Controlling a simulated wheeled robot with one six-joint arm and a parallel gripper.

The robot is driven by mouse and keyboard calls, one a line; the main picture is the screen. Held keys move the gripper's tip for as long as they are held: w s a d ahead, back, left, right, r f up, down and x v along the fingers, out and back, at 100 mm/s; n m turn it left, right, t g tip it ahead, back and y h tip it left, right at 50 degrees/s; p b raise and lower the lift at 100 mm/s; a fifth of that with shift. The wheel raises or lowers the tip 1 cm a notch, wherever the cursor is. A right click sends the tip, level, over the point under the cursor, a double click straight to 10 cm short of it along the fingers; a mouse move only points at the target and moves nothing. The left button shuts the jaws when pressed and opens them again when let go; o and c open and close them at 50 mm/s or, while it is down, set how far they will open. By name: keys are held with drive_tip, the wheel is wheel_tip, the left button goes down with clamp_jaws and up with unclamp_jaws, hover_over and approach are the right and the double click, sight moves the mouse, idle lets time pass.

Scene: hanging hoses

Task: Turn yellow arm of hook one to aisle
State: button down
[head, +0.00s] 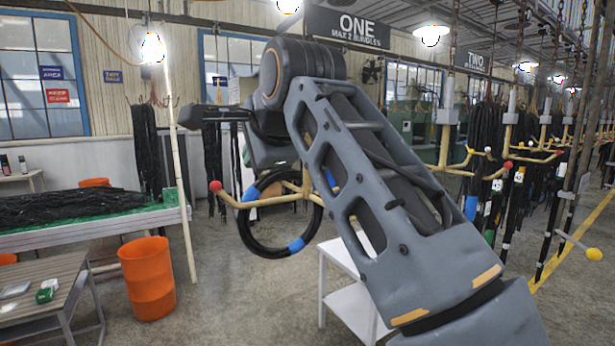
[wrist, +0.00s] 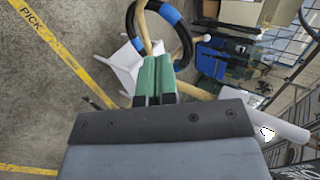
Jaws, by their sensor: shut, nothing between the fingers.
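Hook one hangs below the ONE sign (head: 347,27), mostly hidden behind my arm in the head view. Its pale yellow arm (head: 262,201) reaches left to a red ball tip (head: 215,186). A black hose coil (head: 246,232) with blue bands hangs there. I see no yellow ball tip on this hook; its other side is hidden. In the wrist view my gripper (wrist: 153,80) has green fingertips, shut and empty. A pale yellow bar (wrist: 142,25) runs up from behind them, near the coil (wrist: 184,32). I cannot tell whether the fingers touch it.
A white stand (head: 340,290) is under the hook. An orange barrel (head: 148,277), a green-topped table (head: 85,212) and a pale post (head: 180,170) stand left. Hook two's arms (head: 480,155) and hoses crowd the right. A yellow floor line (head: 575,235) runs right.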

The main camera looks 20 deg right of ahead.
drive_tip(key=shift+s+d+r, duration=0.15)
drive_tip(key=shift+r, duration=0.3)
drive_tip(key=shift+s+d+r, duration=0.15)
drive_tip(key=shift+r, duration=0.3)
drive_tip(key=s+d+b, duration=0.1)
drive_tip(key=s+b, duration=0.1)
drive_tip(key=s, duration=1)
drive_tip(key=shift+d, duration=0.2)
drive_tip(key=shift+w, duration=0.1)
drive_tip(key=w+f+n+g, duration=0.1)
drive_tip(key=w+f+n, duration=0.25)
drive_tip(key=f, duration=0.25)
drive_tip(key=w+d+f+n+h, duration=0.1)
drive_tip(key=w+f+n, duration=0.1)
drive_tip(key=f+n, duration=0.3)
drive_tip(key=w+f+n+g, duration=0.1)
drive_tip(key=w+f+n, duration=0.2)
drive_tip(key=f, duration=0.4)
drive_tip(key=s+f+n+g+b, duration=0.1)
drive_tip(key=s+f, duration=0.3)
drive_tip(key=f, duration=1)
drive_tip(key=s+f+n+g+b, duration=0.1)
drive_tip(key=s+f+n+g, duration=0.2)
drive_tip(key=f, duration=1)
drive_tip(key=shift+s+d+f+n, duration=0.25)
drive_tip(key=shift+s+f+n, duration=0.1)
drive_tip(key=shift+s+n, duration=0.1)
